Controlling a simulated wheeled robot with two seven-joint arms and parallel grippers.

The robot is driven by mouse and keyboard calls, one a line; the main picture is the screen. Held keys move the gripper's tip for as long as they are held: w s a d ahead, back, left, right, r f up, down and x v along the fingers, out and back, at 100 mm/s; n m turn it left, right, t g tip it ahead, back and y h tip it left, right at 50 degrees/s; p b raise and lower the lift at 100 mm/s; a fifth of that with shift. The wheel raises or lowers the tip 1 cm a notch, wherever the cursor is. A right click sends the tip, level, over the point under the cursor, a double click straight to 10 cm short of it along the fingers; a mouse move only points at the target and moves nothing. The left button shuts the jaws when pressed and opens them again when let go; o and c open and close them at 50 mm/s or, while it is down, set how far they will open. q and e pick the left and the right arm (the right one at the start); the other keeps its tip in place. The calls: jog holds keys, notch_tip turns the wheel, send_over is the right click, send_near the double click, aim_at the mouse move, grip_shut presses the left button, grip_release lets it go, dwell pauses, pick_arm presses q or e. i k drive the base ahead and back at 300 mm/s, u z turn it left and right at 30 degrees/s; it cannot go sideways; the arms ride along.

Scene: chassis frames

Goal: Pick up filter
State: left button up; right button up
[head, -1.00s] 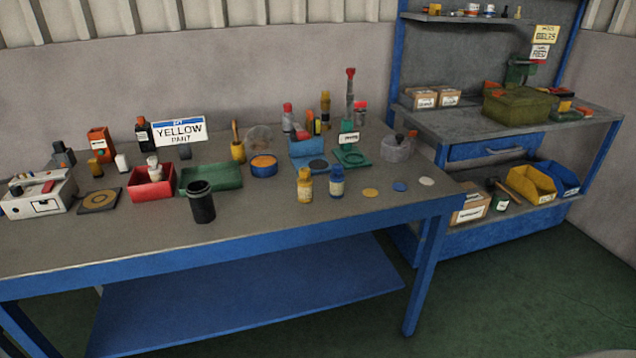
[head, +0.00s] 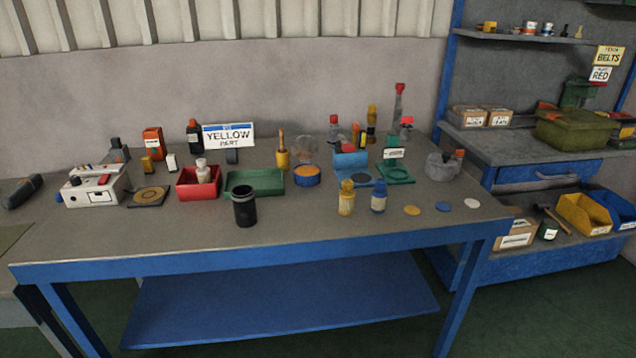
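No object is labelled as a filter, and I cannot tell for certain which one it is. A black open-topped cylinder (head: 244,208) stands upright near the front of the blue-legged workbench (head: 330,226). Behind it to the left, a small whitish stepped part (head: 202,171) sits in a red bin (head: 199,186). A dark cylindrical object with an orange patch (head: 22,191) lies at the far left. Neither of my grippers is in view.
A white boxy device (head: 96,190), a green tray (head: 255,182), a blue-rimmed orange dish (head: 306,175) and a yellow bottle (head: 346,200) crowd the bench. A "YELLOW PART" sign (head: 229,136) stands behind. The front strip is mostly clear. A shelf unit (head: 470,143) stands right.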

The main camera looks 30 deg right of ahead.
aim_at(347, 196)
jog(key=z, duration=0.55)
jog(key=k, duration=0.25)
jog(key=u, duration=1.15)
jog(key=i, duration=0.85)
jog(key=z, duration=0.85)
jog(key=i, duration=0.4)
jog(key=z, duration=0.45)
